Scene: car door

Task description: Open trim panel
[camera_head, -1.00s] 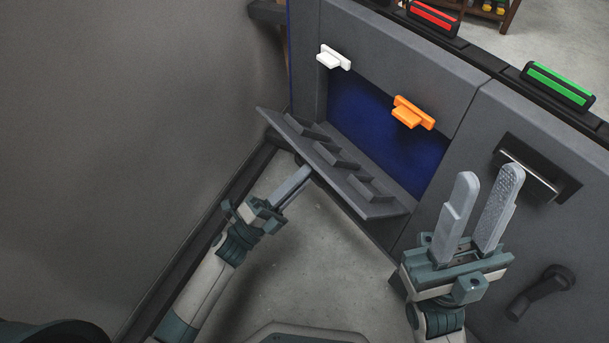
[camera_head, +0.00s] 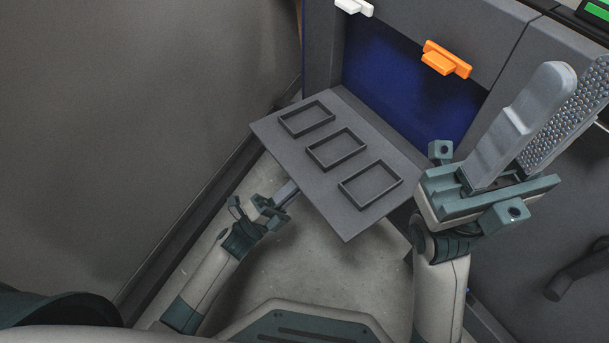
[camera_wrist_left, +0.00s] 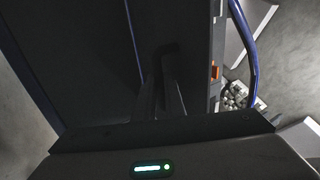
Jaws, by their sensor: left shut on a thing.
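The grey trim panel (camera_head: 326,186) is swung down and out from the car door, lying nearly flat in the head view, with three rectangular frames raised on its inner face. Behind it the door shows a dark blue opening (camera_head: 400,80). My left gripper (camera_head: 290,190) is at the panel's left outer edge, its fingertips hidden under the panel, shut on it. In the left wrist view the fingers (camera_wrist_left: 168,95) are dark and the contact is hard to see. My right gripper (camera_head: 565,110) is open and empty, raised to the right of the panel.
A white clip (camera_head: 355,7) and an orange clip (camera_head: 446,60) sit on the door above the opening. A green-lit block (camera_head: 597,10) is at the top right. A dark handle (camera_head: 578,270) is on the door at right. Bare floor lies below the panel.

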